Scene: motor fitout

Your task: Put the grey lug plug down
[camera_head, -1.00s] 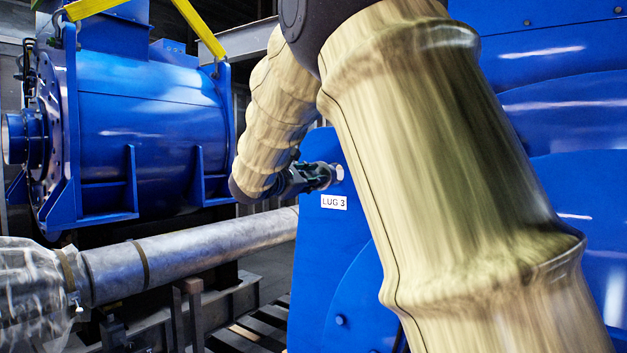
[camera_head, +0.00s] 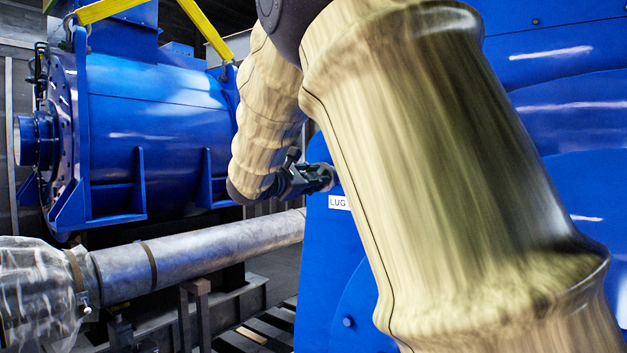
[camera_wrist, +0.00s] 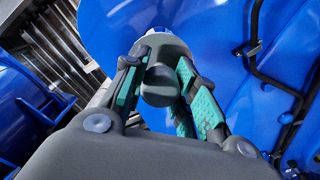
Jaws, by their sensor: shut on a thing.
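My gripper (camera_head: 322,178) is beside the blue lug plate (camera_head: 322,250), just above and left of its white label (camera_head: 339,203). Only "LUG" can be read on the label; my arm covers the rest. In the wrist view my gripper (camera_wrist: 164,72) has its teal-padded fingers on either side of the dark grey lug plug (camera_wrist: 160,85) and is shut on it. The plug's rounded end faces the wrist camera. I cannot tell whether the plug touches the plate.
A blue motor (camera_head: 160,125) with yellow slings (camera_head: 108,10) stands at left. A grey shaft (camera_head: 215,248), its left end wrapped in clear plastic (camera_head: 35,290), lies below it on supports. Black cables (camera_wrist: 262,75) run along the blue surface. My sleeved arm blocks much of the right side.

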